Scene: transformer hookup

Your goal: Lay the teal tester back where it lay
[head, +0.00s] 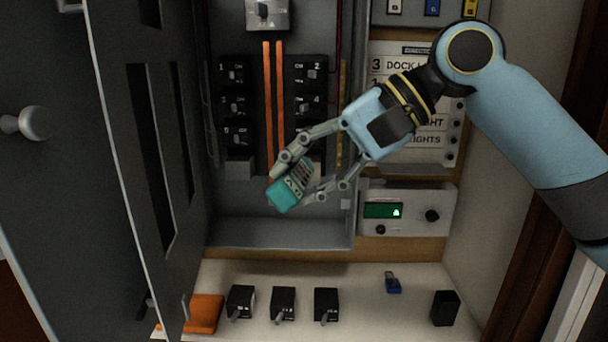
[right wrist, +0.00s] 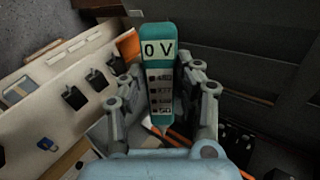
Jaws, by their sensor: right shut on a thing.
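The teal tester (head: 284,194) is between the fingers of my right gripper (head: 296,184), in front of the lower part of the open grey cabinet and above the shelf. In the right wrist view the tester (right wrist: 158,75) stands lengthwise between the two fingers, its display reading 0 V and its pointed tip toward the palm. My right gripper is shut on it. The pale shelf (head: 358,305) lies below, apart from the tester. My left gripper is not in view.
Several black breakers, some loose on the shelf (head: 283,303), others mounted in the cabinet (head: 236,105). An orange block (head: 205,313), a blue padlock-like piece (head: 393,285) and a black holder (head: 445,308) are on the shelf. The open grey door (head: 130,130) stands left. Shelf room shows between breakers and blue piece.

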